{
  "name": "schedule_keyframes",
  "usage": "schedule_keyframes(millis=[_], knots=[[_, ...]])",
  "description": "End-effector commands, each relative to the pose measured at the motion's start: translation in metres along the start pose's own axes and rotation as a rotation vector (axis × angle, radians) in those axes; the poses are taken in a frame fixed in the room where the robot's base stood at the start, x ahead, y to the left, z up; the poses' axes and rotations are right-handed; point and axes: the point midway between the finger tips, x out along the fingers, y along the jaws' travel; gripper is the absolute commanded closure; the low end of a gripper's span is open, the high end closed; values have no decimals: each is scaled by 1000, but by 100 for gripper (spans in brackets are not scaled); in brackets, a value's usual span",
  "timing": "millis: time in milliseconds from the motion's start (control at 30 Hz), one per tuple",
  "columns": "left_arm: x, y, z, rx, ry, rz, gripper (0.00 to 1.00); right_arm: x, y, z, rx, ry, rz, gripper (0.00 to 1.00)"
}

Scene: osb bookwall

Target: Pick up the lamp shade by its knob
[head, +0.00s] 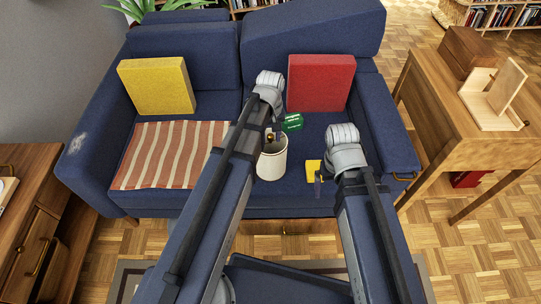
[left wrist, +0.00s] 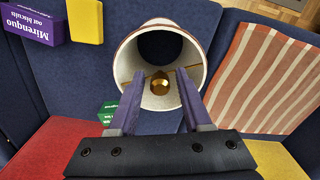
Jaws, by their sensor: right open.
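The lamp shade (head: 272,163) is a cream, open-ended drum on the blue sofa seat, left of the yellow block. In the left wrist view, I look into the lamp shade (left wrist: 136,52); its round brass knob (left wrist: 158,86) shows at the near end. My left gripper (left wrist: 159,74) is open, one finger on each side of the knob, with a gap showing at both sides. In the head view, my left gripper (head: 270,130) is over the shade's top, partly hidden by its own arm. My right gripper (head: 319,184) is open and empty, right of the shade.
A green box (head: 292,122) lies just behind the shade. A yellow block (head: 313,168) is beside my right gripper, and a purple biscuit box (left wrist: 38,22) shows near it in the wrist view. A striped cloth (head: 165,155) and yellow (head: 157,86) and red (head: 321,82) cushions are on the sofa.

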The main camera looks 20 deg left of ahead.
Motion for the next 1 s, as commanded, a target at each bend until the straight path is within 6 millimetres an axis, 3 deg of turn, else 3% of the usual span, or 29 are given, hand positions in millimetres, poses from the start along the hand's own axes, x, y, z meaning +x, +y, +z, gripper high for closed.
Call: schedule_keyframes(millis=[67,400,767,1000], knots=[[0,0,0,0,0,0,61,0,0,0,0,0,0,0],[0,0,0,0,0,0,100,0,0,0,0,0,0,0],[-1,0,0,0,0,0,100,-1,0,0,0,0,0,0],[-15,0,0,0,0,0,100,-15,1,1,0,0,0,0]])
